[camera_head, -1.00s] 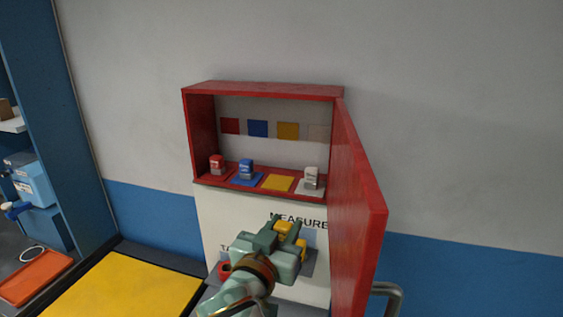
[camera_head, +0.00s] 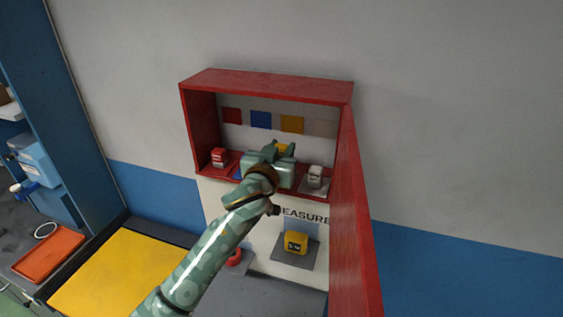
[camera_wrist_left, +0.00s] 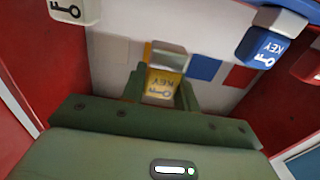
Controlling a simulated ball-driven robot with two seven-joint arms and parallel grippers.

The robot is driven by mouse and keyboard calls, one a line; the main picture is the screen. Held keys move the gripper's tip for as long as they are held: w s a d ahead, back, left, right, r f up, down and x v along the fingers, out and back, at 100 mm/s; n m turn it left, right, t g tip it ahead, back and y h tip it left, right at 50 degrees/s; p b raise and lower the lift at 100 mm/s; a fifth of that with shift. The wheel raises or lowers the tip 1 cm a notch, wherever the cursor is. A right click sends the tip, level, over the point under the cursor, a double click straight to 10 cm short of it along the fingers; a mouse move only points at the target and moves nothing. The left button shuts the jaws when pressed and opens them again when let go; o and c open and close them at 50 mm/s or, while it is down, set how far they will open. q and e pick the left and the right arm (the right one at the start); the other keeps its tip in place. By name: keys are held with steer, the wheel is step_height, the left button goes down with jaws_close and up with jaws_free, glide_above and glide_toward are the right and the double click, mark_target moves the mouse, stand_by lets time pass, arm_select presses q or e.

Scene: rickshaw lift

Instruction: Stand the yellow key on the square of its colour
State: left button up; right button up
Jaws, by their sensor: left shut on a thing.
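My left gripper (camera_head: 275,152) is inside the open red cabinet (camera_head: 265,82), shut on the yellow key (camera_head: 281,147). In the left wrist view the yellow key (camera_wrist_left: 163,84), marked with a key sign and lettering, sits between the fingers of the left gripper (camera_wrist_left: 160,92). The gripper and wrist hide the yellow square on the cabinet floor in the head view, so I cannot tell whether the key touches it. A yellow square (camera_head: 292,124) also shows on the cabinet's back wall. My right gripper is not in view.
The red key (camera_head: 219,157) stands at the left and the white key (camera_head: 315,176) at the right. The blue key (camera_wrist_left: 262,47) shows in the wrist view. The open red door (camera_head: 352,215) is close on the right. A yellow box (camera_head: 296,242) sits below.

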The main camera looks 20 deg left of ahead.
arm_select(q)
steer(key=shift+w+f, duration=0.5)
steer(key=shift+f, duration=0.2)
steer(key=f, duration=0.3)
steer(key=shift+w+a+f, duration=0.1)
steer(key=shift+w+f, duration=0.05)
steer(key=shift+w, duration=0.05)
steer(key=shift+f, duration=0.2)
steer(key=shift+f, duration=0.2)
steer(key=o, duration=1)
steer(key=shift+r, duration=0.1)
steer(key=shift+c, duration=0.2)
